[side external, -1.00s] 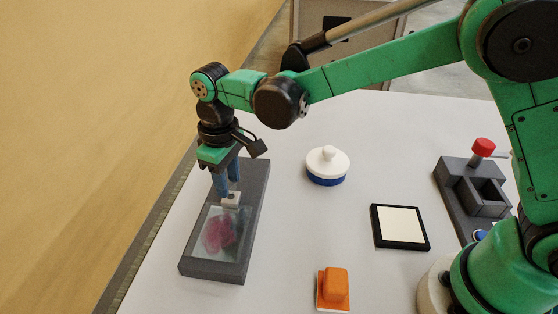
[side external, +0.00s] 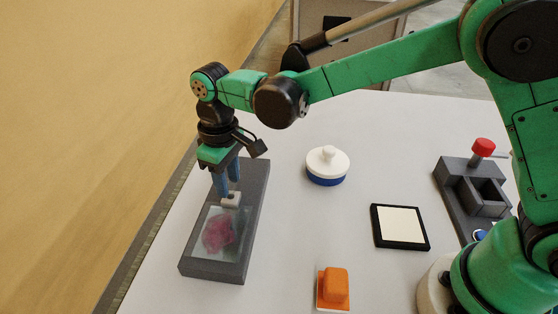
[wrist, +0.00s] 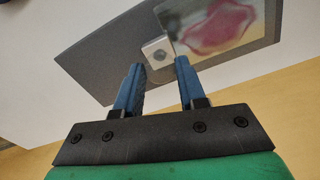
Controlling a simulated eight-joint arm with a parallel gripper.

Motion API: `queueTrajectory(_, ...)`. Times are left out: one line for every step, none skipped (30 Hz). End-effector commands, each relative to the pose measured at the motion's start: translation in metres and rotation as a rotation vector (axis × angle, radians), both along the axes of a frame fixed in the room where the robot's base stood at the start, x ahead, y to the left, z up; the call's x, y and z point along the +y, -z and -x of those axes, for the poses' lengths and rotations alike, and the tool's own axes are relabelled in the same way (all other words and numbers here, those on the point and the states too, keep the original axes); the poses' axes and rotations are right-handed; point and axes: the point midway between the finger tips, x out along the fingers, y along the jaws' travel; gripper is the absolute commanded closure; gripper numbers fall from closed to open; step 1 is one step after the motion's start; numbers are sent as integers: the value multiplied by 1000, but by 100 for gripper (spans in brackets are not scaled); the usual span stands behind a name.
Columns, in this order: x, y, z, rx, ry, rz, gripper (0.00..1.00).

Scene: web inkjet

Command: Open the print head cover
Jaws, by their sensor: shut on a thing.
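A long dark grey base (side external: 257,180) lies on the left of the table; part of it shows in the wrist view (wrist: 105,50). A clear pane (side external: 238,216), which looks like the print head cover, lies over its near part, with a blurred pink shape showing through; the pane is also in the wrist view (wrist: 262,30). A small light grey block handle (side external: 230,201) sits at the pane's far edge, and in the wrist view (wrist: 157,50) at its corner. My gripper (side external: 228,190) points down from above, its blue fingers (wrist: 159,65) shut on this handle. The fingers partly hide the handle's contact faces.
A white-and-blue round lidded pot (side external: 327,168), a black-framed pad (side external: 400,227) and an orange block (side external: 334,288) stand to the right. A grey holder (side external: 455,185) with a red knob (side external: 483,147) is at far right. A yellow wall (side external: 90,120) runs along the left.

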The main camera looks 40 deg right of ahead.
Motion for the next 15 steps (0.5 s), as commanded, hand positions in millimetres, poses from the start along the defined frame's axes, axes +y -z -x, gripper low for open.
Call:
queueTrajectory(-1,-1,-1,1,1,0,100)
queueTrajectory(-3,-1,-3,1,1,0,100)
queueTrajectory(-6,-1,-6,1,2,0,100)
queueTrajectory(-10,-1,-10,1,4,0,100)
queueTrajectory(-14,-1,-15,1,5,0,100)
queueTrajectory(-22,-1,-22,0,7,1,100)
queueTrajectory(-27,-1,-28,0,7,1,100)
queueTrajectory(-33,-1,-34,0,8,1,100)
queueTrajectory(-41,0,-41,0,7,1,100)
queueTrajectory(-46,-1,-47,0,7,1,100)
queueTrajectory(-52,0,-52,-1,6,0,100)
queueTrajectory(-58,-1,-58,-1,5,0,100)
queueTrajectory(-62,0,-62,-1,5,0,100)
queueTrajectory(-65,-1,-66,-1,5,0,100)
queueTrajectory(-69,-1,-70,-2,3,0,100)
